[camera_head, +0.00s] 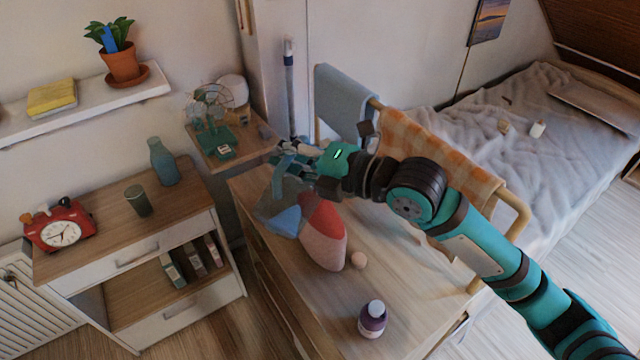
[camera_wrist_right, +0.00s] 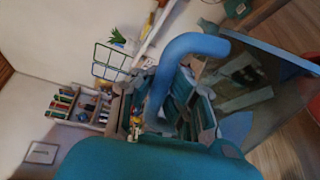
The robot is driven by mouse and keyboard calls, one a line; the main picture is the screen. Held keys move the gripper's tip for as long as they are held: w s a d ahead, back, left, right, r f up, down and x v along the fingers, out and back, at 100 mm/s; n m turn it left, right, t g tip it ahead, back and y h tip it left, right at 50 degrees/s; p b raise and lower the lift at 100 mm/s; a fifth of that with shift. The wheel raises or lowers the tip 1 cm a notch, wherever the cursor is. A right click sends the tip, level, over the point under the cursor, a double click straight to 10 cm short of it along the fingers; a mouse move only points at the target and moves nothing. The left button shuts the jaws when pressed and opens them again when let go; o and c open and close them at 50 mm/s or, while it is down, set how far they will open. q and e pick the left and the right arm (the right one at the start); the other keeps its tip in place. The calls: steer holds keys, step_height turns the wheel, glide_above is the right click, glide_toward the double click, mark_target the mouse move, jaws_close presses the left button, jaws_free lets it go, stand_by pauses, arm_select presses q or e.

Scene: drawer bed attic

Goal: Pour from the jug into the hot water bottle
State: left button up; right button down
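The jug (camera_head: 269,208) is see-through grey-blue, with blue showing in its lower part. My left gripper is not in view.
A rail with a blue towel (camera_head: 343,100) and an orange checked cloth (camera_head: 425,148) stands behind. The dresser's front right is mostly clear.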

mark_target(275, 192)
steer(key=shift+w+d+r+m, duration=0.2)
steer(key=shift+w+r+m, duration=0.1)
steer(key=shift+w, duration=0.1)
stand_by(1.1)
steer(key=shift+s+a+f, duration=0.15)
steer(key=shift+s+f, duration=0.05)
steer(key=shift+s, duration=0.05)
steer(key=s+f+n+b, duration=0.1)
steer(key=s+a+f+n+b, duration=0.1)
steer(key=s+f+b, duration=0.1)
steer(key=shift+s+a+n+t, duration=0.1)
steer(key=shift+a+n+t, duration=0.2)
steer(key=shift+n, duration=0.1)
steer(key=shift+r+p, duration=0.25)
steer(key=shift+p, duration=0.1)
steer(key=shift+s+a+f+n+b, duration=0.2)
steer(key=shift+f+n+b, duration=0.1)
steer(key=shift+f+b, duration=0.15)
steer(key=s+a+f+n+t+b, duration=0.1)
steer(key=s+f+n+b, duration=0.3)
steer(key=f, duration=0.4)
steer(key=s+a+f+n+t+b, duration=0.1)
steer(key=s+a+f+n+b, duration=0.2)
steer(key=f+n+b, duration=0.4)
steer(key=shift+s+a+f+n+y+b, duration=0.2)
steer(key=shift+s+f+n+y+b, duration=0.15)
steer(key=shift+s+f+b, duration=0.55)
steer(key=shift+w+r, duration=0.15)
